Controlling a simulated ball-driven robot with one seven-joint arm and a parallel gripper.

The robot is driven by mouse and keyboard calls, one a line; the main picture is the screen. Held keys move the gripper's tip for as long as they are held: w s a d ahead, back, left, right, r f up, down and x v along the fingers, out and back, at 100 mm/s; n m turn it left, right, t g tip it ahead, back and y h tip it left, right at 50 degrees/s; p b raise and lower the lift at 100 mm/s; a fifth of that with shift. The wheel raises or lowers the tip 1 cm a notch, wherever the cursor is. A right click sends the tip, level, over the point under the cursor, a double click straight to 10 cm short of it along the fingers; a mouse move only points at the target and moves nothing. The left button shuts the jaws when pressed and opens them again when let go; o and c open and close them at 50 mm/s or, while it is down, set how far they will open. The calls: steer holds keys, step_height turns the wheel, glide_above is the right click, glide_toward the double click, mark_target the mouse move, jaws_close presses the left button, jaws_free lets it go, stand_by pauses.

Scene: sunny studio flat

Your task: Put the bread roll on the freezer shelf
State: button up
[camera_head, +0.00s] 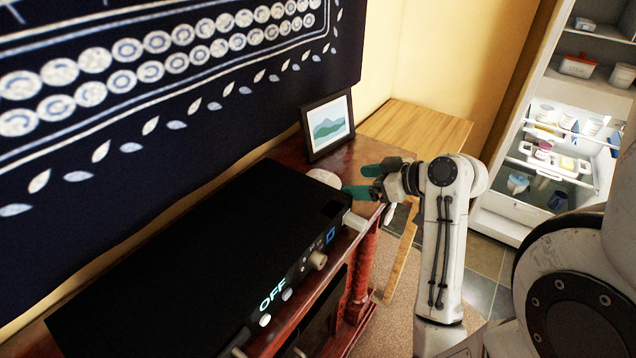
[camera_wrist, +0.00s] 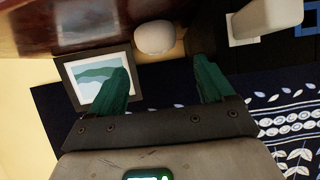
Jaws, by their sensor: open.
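A pale, rounded thing that looks like the bread roll (camera_head: 325,178) lies on the dark red wooden cabinet, between the black appliance and the picture frame. It also shows in the wrist view (camera_wrist: 155,37), just beyond the gap between the fingers. My gripper (camera_head: 358,181) is open and empty, its green fingers pointing at the roll from the right in the head view. The fingers (camera_wrist: 162,66) look apart from the roll. The open fridge-freezer (camera_head: 560,125) stands at the far right with a lit interior and several shelves. I cannot tell which shelf is the freezer's.
The black appliance (camera_head: 200,260) marked OFF fills the cabinet's front left. A framed picture (camera_head: 328,126) stands behind the roll. A light wooden surface (camera_head: 425,130) lies beyond. The fridge shelves hold several containers. Dark tiled floor lies before the fridge.

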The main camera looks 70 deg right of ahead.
mark_target(332, 180)
steer(key=shift+s+f, duration=0.1)
steer(key=shift+f, duration=0.1)
steer(key=x, duration=0.5)
steer(key=shift+d+f+p, duration=0.1)
steer(key=shift+d+p, duration=0.05)
steer(key=shift+p, duration=0.2)
steer(key=p+x, duration=0.1)
steer(key=x, duration=0.3)
steer(key=shift+w+d+p, duration=0.25)
steer(key=shift+w+p, duration=0.1)
steer(key=shift+w, duration=0.15)
steer(key=shift+w+d+f, duration=0.1)
steer(key=shift+w, duration=0.3)
steer(key=c, duration=0.8)
steer(key=shift+c, duration=0.2)
